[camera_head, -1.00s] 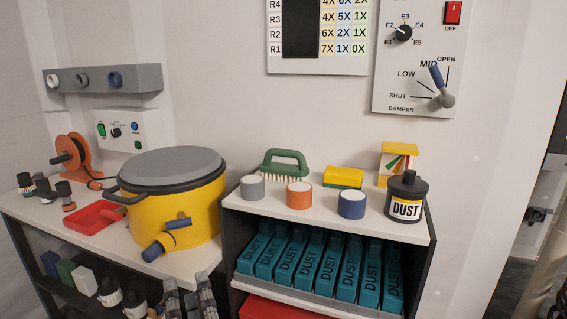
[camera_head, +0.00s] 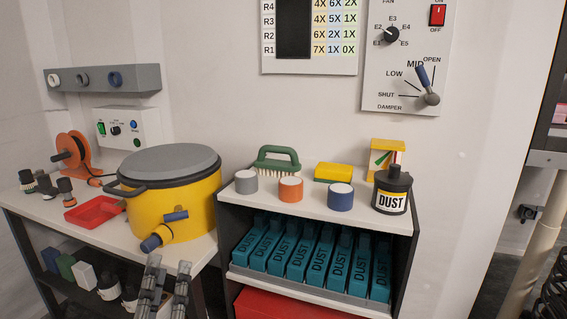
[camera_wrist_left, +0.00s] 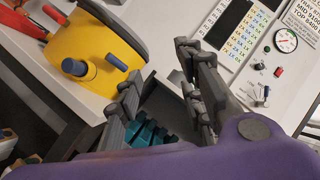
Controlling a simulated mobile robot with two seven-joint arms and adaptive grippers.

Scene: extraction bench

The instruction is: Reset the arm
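My left gripper (camera_head: 168,280) comes in at the bottom of the head view, in front of the bench below the yellow pot. Its two dark fingers stand apart with nothing between them. In the left wrist view the gripper (camera_wrist_left: 160,92) also shows parted fingers and an empty gap, with the purple arm housing across the bottom. The yellow pot (camera_head: 178,207) with a grey lid stands beyond it; it also shows in the left wrist view (camera_wrist_left: 98,52). My right gripper cannot be made out.
A shelf unit (camera_head: 318,211) right of the pot carries several jars, a green brush (camera_head: 277,159) and a black DUST bottle (camera_head: 391,190); teal DUST boxes (camera_head: 305,250) fill its shelf. A red tray (camera_head: 94,211) lies left of the pot. The damper panel (camera_head: 405,75) hangs above.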

